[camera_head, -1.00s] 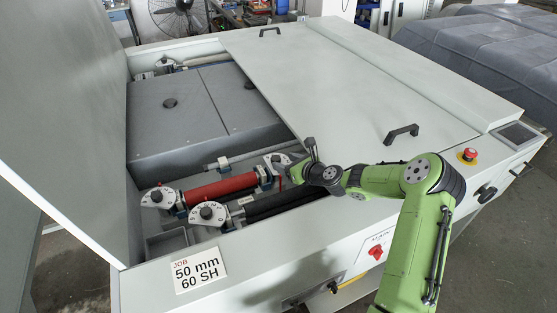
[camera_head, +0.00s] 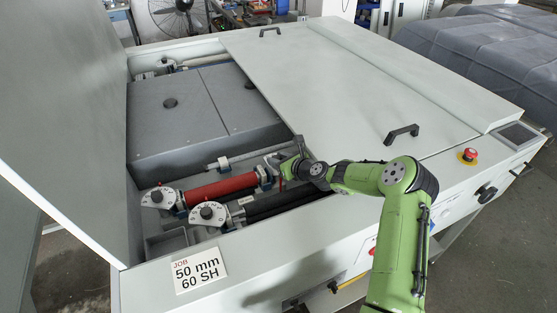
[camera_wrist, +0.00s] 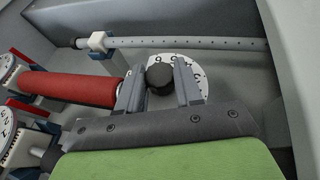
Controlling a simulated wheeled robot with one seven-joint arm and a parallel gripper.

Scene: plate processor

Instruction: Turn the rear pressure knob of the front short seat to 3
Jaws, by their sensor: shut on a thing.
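The black pressure knob (camera_wrist: 160,75) sits on a white dial (camera_wrist: 202,77) with dark marks at the far end of the red roller (camera_wrist: 78,87). The marks are too small and partly covered, so I cannot read the setting. My gripper (camera_wrist: 160,80) is shut on this knob, one finger on each side of it. In the head view my gripper (camera_head: 290,169) is at the right end of the red roller (camera_head: 220,187) and hides the knob there. Two other dials with black knobs (camera_head: 157,196) and (camera_head: 207,212) stand at the near left.
A black roller (camera_head: 275,203) lies in front of the red one. A perforated bar (camera_wrist: 190,43) runs behind the dial. The pale machine cover (camera_head: 350,90) is to the right, the raised lid (camera_head: 60,110) to the left. A label (camera_head: 197,272) reads JOB 50 mm 60 SH.

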